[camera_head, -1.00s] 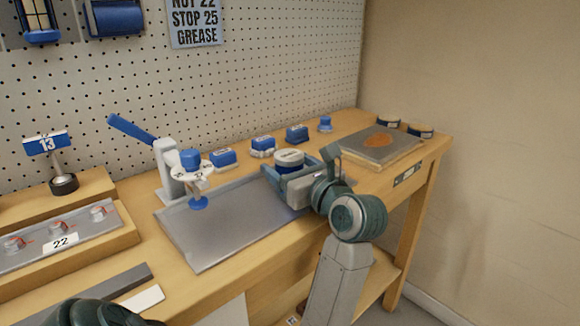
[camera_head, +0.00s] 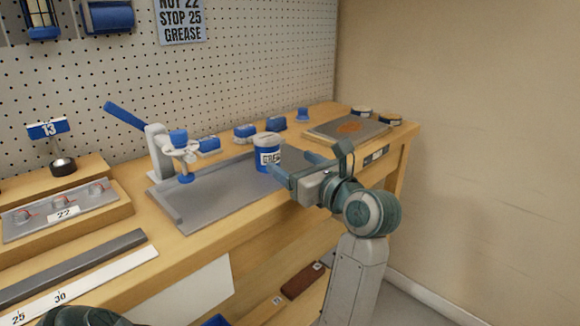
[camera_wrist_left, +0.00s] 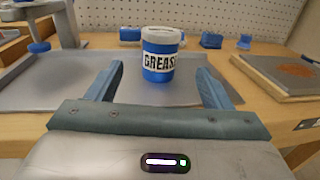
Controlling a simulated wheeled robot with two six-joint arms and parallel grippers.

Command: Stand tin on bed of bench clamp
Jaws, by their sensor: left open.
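The tin (camera_head: 267,154) is blue with a pale lid and a GREASE label. It stands upright toward the right end of the grey bed (camera_head: 215,203) of the bench clamp (camera_head: 168,155). In the left wrist view the tin (camera_wrist_left: 158,58) shows whole, beyond the open fingertips. My left gripper (camera_head: 292,170) is open and empty, on the near right side of the tin, with a gap visible in the wrist view (camera_wrist_left: 162,85). The clamp's blue pad hangs above the bed, left of the tin. My right gripper is not in view.
Several small blue items (camera_head: 245,132) line the back of the bench. A board with an orange patch (camera_head: 347,129) and two dark round tins (camera_head: 389,119) are at the right. A fixture labelled 22 (camera_head: 65,205) and a ruler strip (camera_head: 85,287) lie left. A pegboard stands behind.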

